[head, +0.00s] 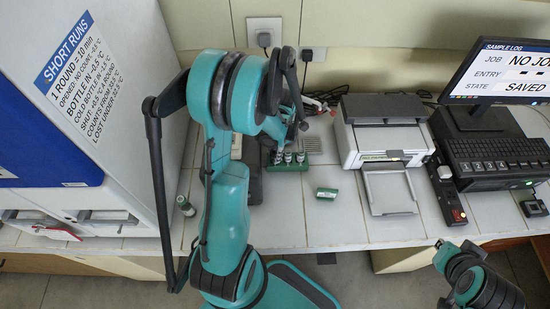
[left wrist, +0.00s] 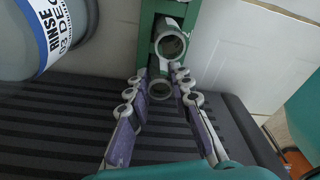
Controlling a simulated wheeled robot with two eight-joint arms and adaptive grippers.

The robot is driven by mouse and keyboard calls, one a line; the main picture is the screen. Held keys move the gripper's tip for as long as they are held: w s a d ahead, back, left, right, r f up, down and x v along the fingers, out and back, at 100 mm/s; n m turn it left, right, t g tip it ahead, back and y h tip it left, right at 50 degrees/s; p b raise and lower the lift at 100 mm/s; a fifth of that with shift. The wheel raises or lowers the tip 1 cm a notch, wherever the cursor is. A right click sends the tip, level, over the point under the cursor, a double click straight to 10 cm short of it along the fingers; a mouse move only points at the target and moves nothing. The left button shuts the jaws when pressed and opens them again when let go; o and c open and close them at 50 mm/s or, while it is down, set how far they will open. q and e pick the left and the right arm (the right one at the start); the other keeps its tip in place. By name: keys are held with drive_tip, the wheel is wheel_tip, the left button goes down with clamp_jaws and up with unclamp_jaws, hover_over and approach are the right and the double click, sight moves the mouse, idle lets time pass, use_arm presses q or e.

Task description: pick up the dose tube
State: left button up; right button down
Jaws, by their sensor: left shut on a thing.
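A green rack (head: 286,164) with several small tubes (head: 288,157) stands near the back of the bench, just below my left wrist in the head view. In the left wrist view, the green rack (left wrist: 147,32) shows two round tube ends. The fingers of my left gripper (left wrist: 160,78) are on either side of the nearer tube (left wrist: 160,91) and shut on it, at the rack. The farther tube (left wrist: 170,44) is just beyond the fingertips. Which tube is the dose tube cannot be read. My left arm partly hides the fingers in the head view. My right gripper is out of view.
A small bottle (head: 185,205) stands left of my left arm. The white cabinet (head: 125,140) is at left. A bottle labelled RINSE (left wrist: 38,38) and a black ribbed surface (left wrist: 60,120) are close by the gripper.

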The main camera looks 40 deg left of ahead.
use_arm(q)
wheel_tip(320, 180, up, 10)
drive_tip(key=p, duration=0.2)
drive_tip(key=shift+p, duration=0.3)
